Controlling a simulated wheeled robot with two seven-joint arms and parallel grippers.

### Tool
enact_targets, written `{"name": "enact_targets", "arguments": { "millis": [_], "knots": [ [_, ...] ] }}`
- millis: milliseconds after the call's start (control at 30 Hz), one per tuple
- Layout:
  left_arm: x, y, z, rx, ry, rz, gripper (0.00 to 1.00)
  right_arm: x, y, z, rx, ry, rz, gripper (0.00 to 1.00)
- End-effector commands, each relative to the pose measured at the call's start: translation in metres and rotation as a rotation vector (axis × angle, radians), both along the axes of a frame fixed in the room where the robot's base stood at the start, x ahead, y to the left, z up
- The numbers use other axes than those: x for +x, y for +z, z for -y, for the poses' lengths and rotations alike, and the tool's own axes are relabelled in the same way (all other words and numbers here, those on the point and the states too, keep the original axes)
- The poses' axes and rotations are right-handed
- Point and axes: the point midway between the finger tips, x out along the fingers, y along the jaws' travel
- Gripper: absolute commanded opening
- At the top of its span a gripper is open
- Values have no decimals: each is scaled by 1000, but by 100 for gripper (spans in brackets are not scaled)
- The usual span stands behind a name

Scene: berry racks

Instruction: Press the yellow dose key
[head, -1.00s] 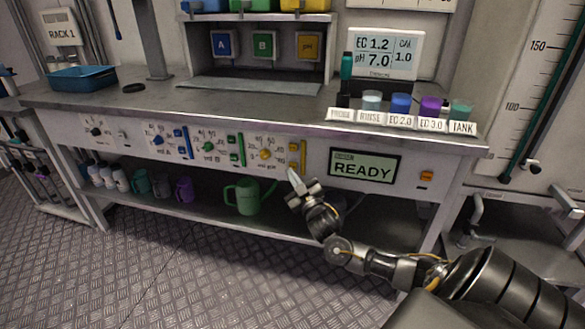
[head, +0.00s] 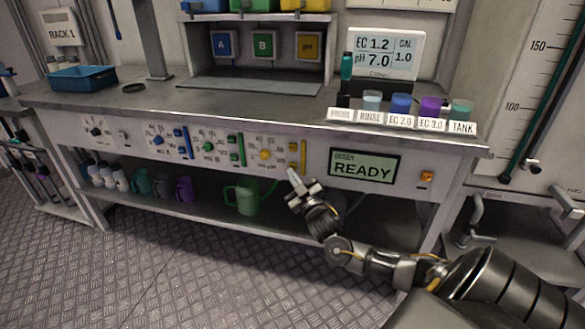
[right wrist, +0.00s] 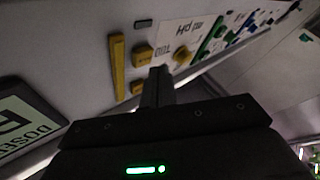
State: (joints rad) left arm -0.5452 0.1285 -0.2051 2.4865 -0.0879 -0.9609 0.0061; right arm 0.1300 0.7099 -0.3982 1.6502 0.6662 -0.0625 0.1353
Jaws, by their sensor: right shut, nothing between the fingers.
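The yellow pH section of the bench's front panel has a yellow knob (head: 265,154), a tall yellow bar (head: 303,156) and small yellow keys beside the bar. In the right wrist view, two yellow keys show, one (right wrist: 143,56) next to the knob and another (right wrist: 137,87) close to my fingertips. I cannot read which is the dose key. My right gripper (head: 293,173) is shut and empty, its tips just below and in front of this section. It also shows in the right wrist view (right wrist: 160,74). Contact with a key cannot be told. My left gripper is out of view.
Blue and green control sections lie left of the yellow one. A green watering can (head: 247,196) stands on the shelf below. Labelled cups (head: 401,103) stand on the bench top.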

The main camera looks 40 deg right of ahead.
Motion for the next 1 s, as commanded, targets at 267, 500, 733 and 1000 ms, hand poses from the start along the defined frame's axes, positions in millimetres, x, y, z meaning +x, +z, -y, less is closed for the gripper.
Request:
{"name": "enact_targets", "arguments": {
  "millis": [267, 500, 733, 1000],
  "knots": [
    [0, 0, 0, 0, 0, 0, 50, 0, 0, 0, 0, 0, 0, 0],
    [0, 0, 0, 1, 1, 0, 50, 4, 0, 5, -1, -2, 1, 0],
    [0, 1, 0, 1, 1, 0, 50, 5, 0, 7, 0, 0, 0, 0],
    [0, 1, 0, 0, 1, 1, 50, 6, 0, 7, 0, 0, 0, 0]
  ]
}}
